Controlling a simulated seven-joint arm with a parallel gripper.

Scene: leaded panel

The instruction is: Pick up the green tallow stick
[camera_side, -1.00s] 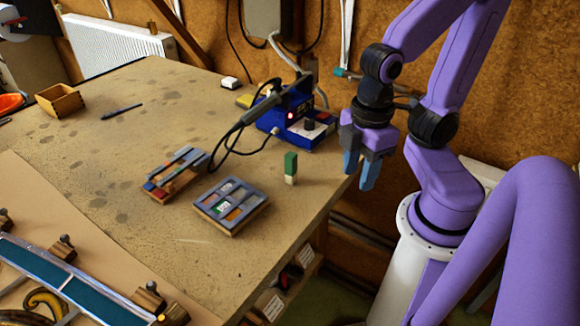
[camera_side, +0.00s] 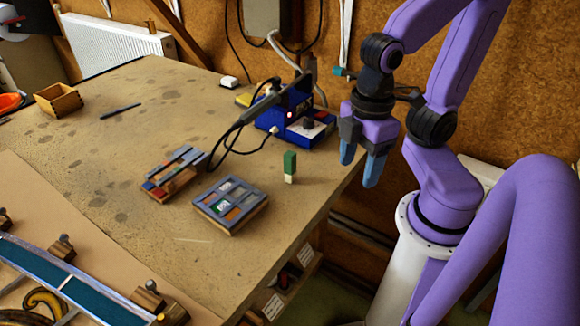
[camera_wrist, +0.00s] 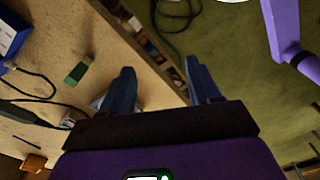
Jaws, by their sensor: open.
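The green tallow stick (camera_side: 290,166) stands upright on the bench, green on top with a pale lower end. It stands near the bench's right edge, in front of the blue soldering station. In the wrist view the stick (camera_wrist: 77,72) shows to the left of the fingers. My gripper (camera_side: 358,170) is open and empty, fingers pointing down, to the right of the stick and apart from it, by the bench edge. In the wrist view its two blue fingers (camera_wrist: 160,92) are spread, with the bench edge and floor beyond them.
The blue soldering station (camera_side: 308,130) with its iron and cable stands behind the stick. A grey sectioned tray (camera_side: 213,211) and another box of coloured pieces (camera_side: 160,192) lie to the left. A wooden box (camera_side: 59,101) and a pen (camera_side: 121,111) are farther off. Bare bench surrounds the stick.

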